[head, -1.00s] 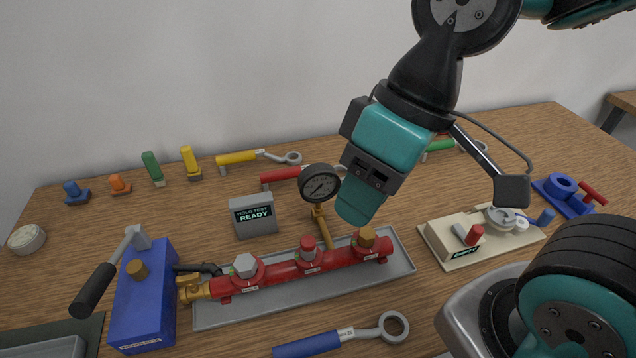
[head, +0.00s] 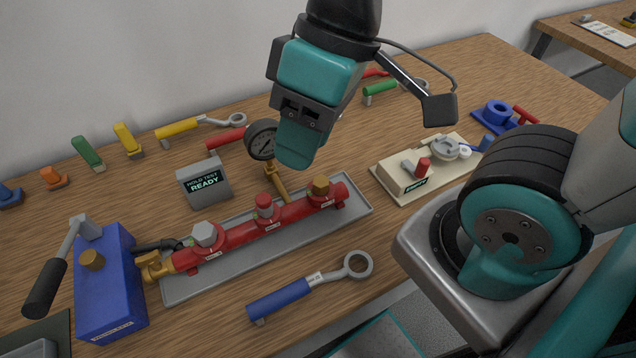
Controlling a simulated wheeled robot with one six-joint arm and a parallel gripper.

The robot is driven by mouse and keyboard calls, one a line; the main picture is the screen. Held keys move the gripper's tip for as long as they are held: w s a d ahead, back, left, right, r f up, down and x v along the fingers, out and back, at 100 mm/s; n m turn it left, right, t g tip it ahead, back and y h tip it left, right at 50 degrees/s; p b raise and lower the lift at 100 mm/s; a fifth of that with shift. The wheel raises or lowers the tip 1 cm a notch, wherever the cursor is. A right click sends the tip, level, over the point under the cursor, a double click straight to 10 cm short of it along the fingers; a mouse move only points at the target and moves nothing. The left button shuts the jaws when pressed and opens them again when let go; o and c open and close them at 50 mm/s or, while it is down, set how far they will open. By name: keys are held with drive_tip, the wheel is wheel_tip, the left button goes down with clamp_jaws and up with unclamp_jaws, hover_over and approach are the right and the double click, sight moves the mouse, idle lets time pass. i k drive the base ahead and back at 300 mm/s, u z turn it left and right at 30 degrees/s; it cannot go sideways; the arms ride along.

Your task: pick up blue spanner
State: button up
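The blue spanner (head: 280,299) lies on the wooden table near its front edge, in front of the grey tray. Its blue handle points left and its grey ring end points right. My gripper (head: 297,150) is above the table behind the red manifold, in front of the gauge's right side. It is well apart from the spanner. Its fingers appear as one teal block from this side, so I cannot tell whether they are open or shut. Nothing is visible hanging from it.
The red manifold (head: 240,236) with several valve caps sits in the grey tray (head: 216,282). A pressure gauge (head: 262,139) stands behind it. A blue pump box (head: 108,290) is at left, a beige board (head: 398,179) at right. Yellow, red and green spanners lie farther back.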

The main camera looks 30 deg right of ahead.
sight(272, 302)
drive_tip(key=z, duration=0.1)
drive_tip(key=k, duration=0.25)
drive_tip(key=u, duration=0.4)
drive_tip(key=i, duration=0.15)
drive_tip(key=z, duration=1.75)
drive_tip(key=k, duration=0.8)
drive_tip(key=u, duration=1.25)
